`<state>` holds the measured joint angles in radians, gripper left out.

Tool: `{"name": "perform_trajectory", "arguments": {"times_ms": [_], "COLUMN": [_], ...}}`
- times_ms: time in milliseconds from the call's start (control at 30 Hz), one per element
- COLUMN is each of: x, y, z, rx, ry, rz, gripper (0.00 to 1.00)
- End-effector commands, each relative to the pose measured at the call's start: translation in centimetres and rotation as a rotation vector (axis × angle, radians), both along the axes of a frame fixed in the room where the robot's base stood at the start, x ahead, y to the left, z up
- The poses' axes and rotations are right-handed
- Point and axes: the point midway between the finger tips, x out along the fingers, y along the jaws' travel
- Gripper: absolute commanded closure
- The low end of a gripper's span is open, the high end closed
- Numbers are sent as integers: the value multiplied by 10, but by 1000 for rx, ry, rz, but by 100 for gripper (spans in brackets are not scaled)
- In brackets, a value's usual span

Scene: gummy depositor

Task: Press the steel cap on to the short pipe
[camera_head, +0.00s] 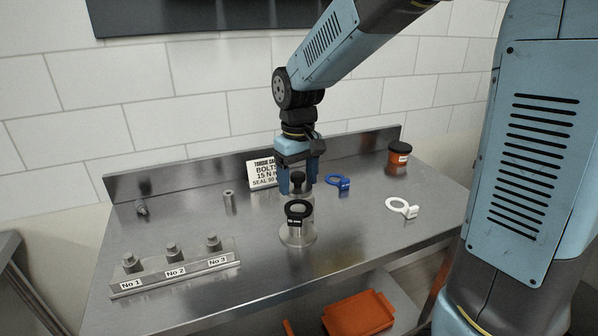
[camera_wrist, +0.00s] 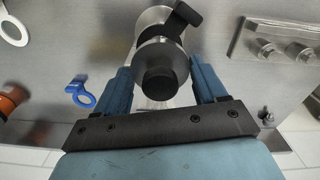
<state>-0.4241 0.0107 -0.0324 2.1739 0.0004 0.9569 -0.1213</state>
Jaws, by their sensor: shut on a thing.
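My gripper (camera_head: 298,186) points down over the middle of the steel table. It is shut on the steel cap, whose black knob (camera_head: 298,180) shows between the fingers. In the wrist view the cap (camera_wrist: 150,52) is a round steel disc with the black knob at its middle, between the two blue fingers. A steel stand (camera_head: 297,236) with a round base is just in front of the gripper in the head view, with a black ring with a tag (camera_head: 298,211) at its top. The short pipe cannot be told for sure; the cap hides what is under it.
A blue ring tag (camera_head: 337,182) and a white ring tag (camera_head: 402,207) lie to the right, with an orange jar (camera_head: 398,157) behind. A rack (camera_head: 175,274) with numbered bolts is at front left. A small steel post (camera_head: 228,201) and a sign (camera_head: 262,173) stand at the back.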

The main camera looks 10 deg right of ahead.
Motion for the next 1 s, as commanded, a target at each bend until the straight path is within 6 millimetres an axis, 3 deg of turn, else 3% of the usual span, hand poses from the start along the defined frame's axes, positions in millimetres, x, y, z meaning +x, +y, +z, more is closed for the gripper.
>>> {"name": "perform_trajectory", "arguments": {"times_ms": [400, 1000], "x": [0, 1], "y": [-1, -3], "z": [-35, -42], "rx": [0, 0], "ry": [1, 0], "rz": [-3, -5], "gripper": [84, 84]}}
